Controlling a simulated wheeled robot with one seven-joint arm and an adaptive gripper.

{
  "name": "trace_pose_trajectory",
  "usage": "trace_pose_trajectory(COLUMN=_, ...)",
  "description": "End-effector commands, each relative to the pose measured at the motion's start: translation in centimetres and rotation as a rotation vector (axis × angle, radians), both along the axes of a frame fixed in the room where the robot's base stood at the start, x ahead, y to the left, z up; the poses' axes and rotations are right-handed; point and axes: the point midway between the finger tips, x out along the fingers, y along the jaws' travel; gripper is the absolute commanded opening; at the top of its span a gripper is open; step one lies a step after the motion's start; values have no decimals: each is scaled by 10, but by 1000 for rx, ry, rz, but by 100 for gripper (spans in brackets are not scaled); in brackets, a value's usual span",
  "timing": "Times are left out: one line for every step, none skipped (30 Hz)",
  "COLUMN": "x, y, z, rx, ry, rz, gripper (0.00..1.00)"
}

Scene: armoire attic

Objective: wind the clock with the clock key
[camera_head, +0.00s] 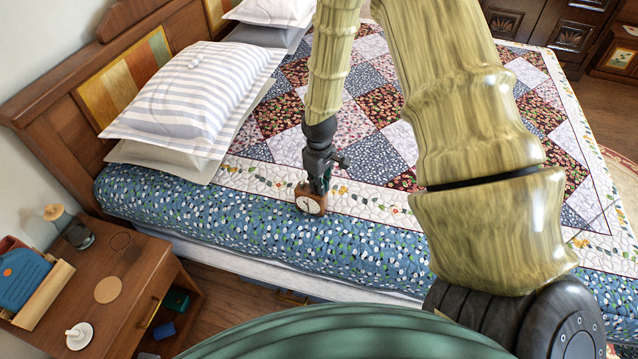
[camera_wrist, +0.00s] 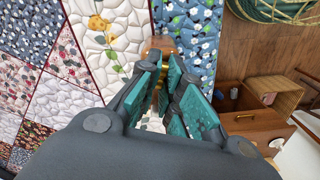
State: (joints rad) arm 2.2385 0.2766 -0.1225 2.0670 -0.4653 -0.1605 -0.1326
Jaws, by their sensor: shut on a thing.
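The clock (camera_head: 310,199), small and brown with a white face and dark hands, is upright at the near edge of the bed, its face towards the head camera. My gripper (camera_head: 320,184) points down at it from just above, its tips at or very near the clock's top. In the wrist view my gripper's (camera_wrist: 164,82) teal pads are close together on something thin, apparently the clock key, which the pads hide. Part of the brown clock (camera_wrist: 158,44) shows just beyond the tips. I cannot tell whether the key touches the clock.
The bed's patchwork quilt (camera_head: 375,150) spreads behind the clock, with striped pillows (camera_head: 195,90) at left.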

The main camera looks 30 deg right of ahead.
Motion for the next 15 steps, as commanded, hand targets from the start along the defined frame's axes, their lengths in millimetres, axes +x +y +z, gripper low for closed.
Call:
trace_pose_trajectory(x=0, y=0, z=0, rx=-1, ry=1, rz=-35, gripper=0)
trace_pose_trajectory(x=0, y=0, z=0, rx=-1, ry=1, rz=-58, gripper=0)
trace_pose_trajectory(x=0, y=0, z=0, rx=-1, ry=0, rz=-91, gripper=0)
trace_pose_trajectory(x=0, y=0, z=0, rx=-1, ry=0, rz=-119, gripper=0)
trace_pose_trajectory(x=0, y=0, z=0, rx=-1, ry=0, rz=-146, gripper=0)
trace_pose_trajectory(x=0, y=0, z=0, rx=-1, ry=0, rz=-184, gripper=0)
trace_pose_trajectory(x=0, y=0, z=0, rx=-1, ry=0, rz=-213, gripper=0)
trace_pose_trajectory(x=0, y=0, z=0, rx=-1, ry=0, rz=-241, gripper=0)
trace_pose_trajectory(x=0, y=0, z=0, rx=-1, ry=0, rz=-281, gripper=0)
trace_pose_trajectory(x=0, y=0, z=0, rx=-1, ry=0, rz=-308, gripper=0)
trace_pose_trajectory(x=0, y=0, z=0, rx=-1, ry=0, rz=-338, gripper=0)
trace_pose_trajectory(x=0, y=0, z=0, rx=-1, ry=0, rz=-375, gripper=0)
trace_pose_trajectory(x=0, y=0, z=0, rx=-1, ry=0, rz=-404, gripper=0)
trace_pose_trajectory(x=0, y=0, z=0, rx=-1, ry=0, rz=-433, gripper=0)
trace_pose_trajectory(x=0, y=0, z=0, rx=-2, ry=0, rz=-470, gripper=0)
